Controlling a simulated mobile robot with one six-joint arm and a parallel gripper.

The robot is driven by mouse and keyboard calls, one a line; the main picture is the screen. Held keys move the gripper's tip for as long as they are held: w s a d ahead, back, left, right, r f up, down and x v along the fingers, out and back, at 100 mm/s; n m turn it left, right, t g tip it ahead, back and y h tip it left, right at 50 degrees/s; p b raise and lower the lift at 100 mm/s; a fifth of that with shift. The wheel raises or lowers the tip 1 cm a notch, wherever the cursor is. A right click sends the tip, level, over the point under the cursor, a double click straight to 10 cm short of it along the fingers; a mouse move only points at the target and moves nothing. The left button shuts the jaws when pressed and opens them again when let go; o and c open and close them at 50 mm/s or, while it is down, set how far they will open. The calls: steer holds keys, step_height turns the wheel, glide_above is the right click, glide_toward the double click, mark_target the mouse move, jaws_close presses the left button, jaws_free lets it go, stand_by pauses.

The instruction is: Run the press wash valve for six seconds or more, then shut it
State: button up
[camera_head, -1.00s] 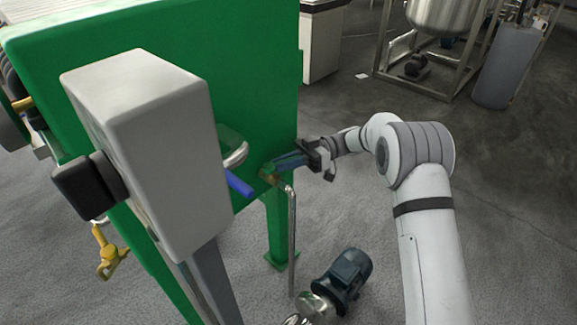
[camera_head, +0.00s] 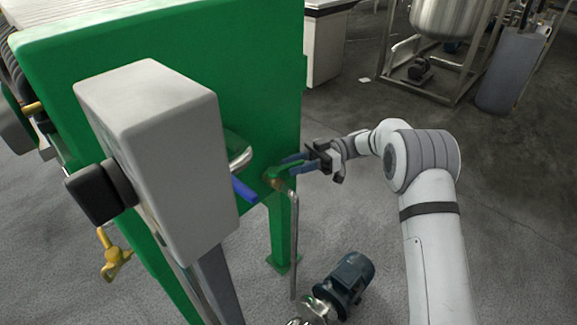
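The green press (camera_head: 262,65) fills the left of the view. On its near right side, a small brass valve (camera_head: 278,183) sits at the top of a thin vertical pipe (camera_head: 294,245). My gripper (camera_head: 287,165) is just right of and above this valve, with its two blue fingers pointing left toward it. The fingers look spread apart, with nothing clearly held between them. The valve's handle is too small and partly covered to tell its position. No water flow can be made out.
A grey box (camera_head: 165,150) on a post stands close in front of the press. A blue lever (camera_head: 244,190) sticks out beside it, below a bent metal pipe (camera_head: 240,152). A pump motor (camera_head: 350,275) is on the floor below. Open floor lies beyond my arm.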

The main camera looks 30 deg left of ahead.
steer(key=p+v, duration=0.1)
steer(key=v, duration=0.4)
steer(key=shift+w+d, duration=0.1)
steer(key=shift+c, duration=0.3)
